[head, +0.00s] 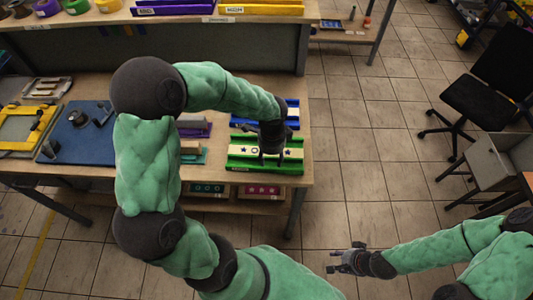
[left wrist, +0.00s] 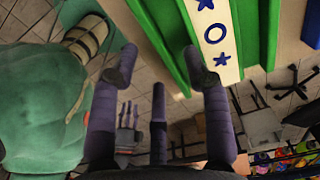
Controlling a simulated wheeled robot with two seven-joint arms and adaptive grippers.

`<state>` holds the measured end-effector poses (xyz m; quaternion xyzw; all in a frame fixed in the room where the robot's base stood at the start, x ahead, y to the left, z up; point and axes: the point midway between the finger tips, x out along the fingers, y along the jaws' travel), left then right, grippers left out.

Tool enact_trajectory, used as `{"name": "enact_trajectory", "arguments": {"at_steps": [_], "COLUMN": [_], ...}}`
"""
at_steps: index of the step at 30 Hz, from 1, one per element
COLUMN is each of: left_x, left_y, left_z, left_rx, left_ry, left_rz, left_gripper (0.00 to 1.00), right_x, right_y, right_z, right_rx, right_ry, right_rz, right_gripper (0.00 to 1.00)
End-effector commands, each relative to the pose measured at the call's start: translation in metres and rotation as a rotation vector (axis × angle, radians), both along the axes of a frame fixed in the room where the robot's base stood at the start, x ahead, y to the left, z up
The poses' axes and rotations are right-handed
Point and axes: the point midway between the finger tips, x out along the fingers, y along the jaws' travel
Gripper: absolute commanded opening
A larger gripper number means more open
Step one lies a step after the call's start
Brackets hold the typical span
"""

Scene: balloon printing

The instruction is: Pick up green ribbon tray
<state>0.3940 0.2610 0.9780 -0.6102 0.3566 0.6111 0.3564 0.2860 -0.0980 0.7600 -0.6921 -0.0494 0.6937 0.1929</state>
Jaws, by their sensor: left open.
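The green ribbon tray (head: 240,165) lies near the right end of the wooden table. It holds a pale strip with dark blue stars and a rounded shape. My left gripper (head: 271,160) is open above the tray's right half, fingers pointing down and hiding part of the strip. In the left wrist view the tray (left wrist: 171,40) fills the top, with the strip (left wrist: 215,35) beside the right fingertip. The left gripper (left wrist: 158,68) shows its fingers apart with nothing between them; I cannot tell whether they touch the tray. My right gripper (head: 337,262) is low over the floor, away from the table.
A blue tray (head: 291,112) lies just behind the green one. Purple (head: 197,131) and teal (head: 192,159) items sit to the left, partly behind my arm. A blue board (head: 75,130) and a yellow frame (head: 20,130) are further left.

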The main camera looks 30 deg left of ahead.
Motion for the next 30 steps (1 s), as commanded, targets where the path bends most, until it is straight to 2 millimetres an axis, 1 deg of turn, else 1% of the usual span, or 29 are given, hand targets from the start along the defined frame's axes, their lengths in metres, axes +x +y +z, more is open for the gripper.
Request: {"name": "enact_trajectory", "arguments": {"at_steps": [1,8,14,18,26,27,29,30], "left_x": [0.0,-0.002,-0.008,-0.007,-0.007,-0.007,-0.007,-0.007], "left_y": [0.0,-0.001,-0.004,-0.004,-0.004,-0.004,-0.004,-0.004], "left_z": [-0.005,-0.015,-0.043,-0.059,-0.06,-0.06,-0.06,-0.06], "left_rx": [0.0,0.0,-0.001,-0.001,0.0,0.0,0.0,0.0], "left_ry": [0.0,0.0,0.002,0.0,-0.001,-0.001,-0.001,-0.001], "left_rz": [0.001,0.0,0.001,0.001,0.001,0.001,0.001,0.001], "left_gripper": [0.48,0.48,0.48,0.48,0.48,0.36,0.2,0.08], "right_x": [0.0,0.001,0.001,0.001,0.001,0.001,0.001,0.001], "right_y": [0.0,0.0,0.0,0.0,0.0,0.0,0.0,0.0], "right_z": [-0.002,-0.004,-0.014,-0.019,-0.018,-0.018,-0.018,-0.018], "right_rx": [0.0,0.0,0.0,0.0,0.0,0.0,0.0,0.0], "right_ry": [-0.001,-0.001,-0.001,-0.001,-0.001,-0.001,-0.001,-0.001], "right_rz": [0.0,0.0,0.0,0.0,0.0,0.0,0.0,0.0], "right_gripper": [0.4,0.4,0.4,0.4,0.4,0.4,0.4,0.4]}}
